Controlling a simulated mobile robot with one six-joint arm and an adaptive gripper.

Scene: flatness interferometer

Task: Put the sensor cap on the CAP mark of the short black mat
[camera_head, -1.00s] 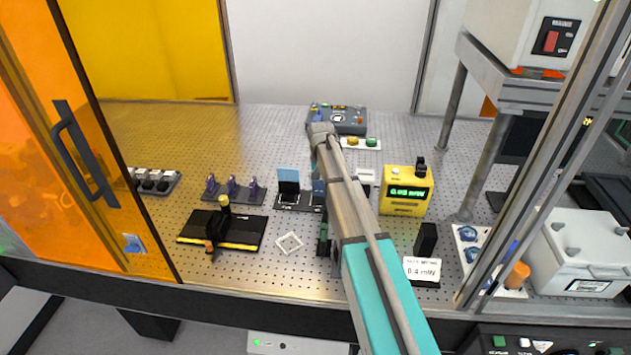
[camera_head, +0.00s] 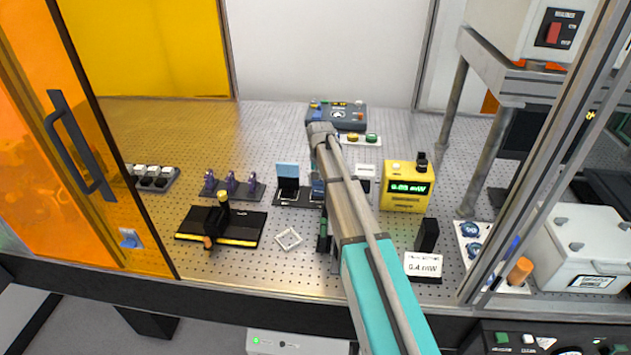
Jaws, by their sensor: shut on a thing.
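A short black mat (camera_head: 297,203) with small white marks lies at mid-table, its right end partly behind my arm. I cannot read its marks. An open black case with a light blue lid (camera_head: 288,170) stands on its left part. A blue item (camera_head: 318,188) shows at its right part, against my arm's edge. My arm crosses in front and bends down behind itself, so my gripper is hidden and I cannot make out its fingers. I cannot pick out the sensor cap. A dark upright block (camera_head: 427,236) stands at the right, behind a white card (camera_head: 424,265).
A yellow meter (camera_head: 406,187) with a green display stands right of my arm. A larger black mat with a black fixture (camera_head: 250,228) and a white square frame (camera_head: 288,239) lie at left. A row of purple-topped pieces (camera_head: 231,187) and a control box (camera_head: 345,117) stand behind.

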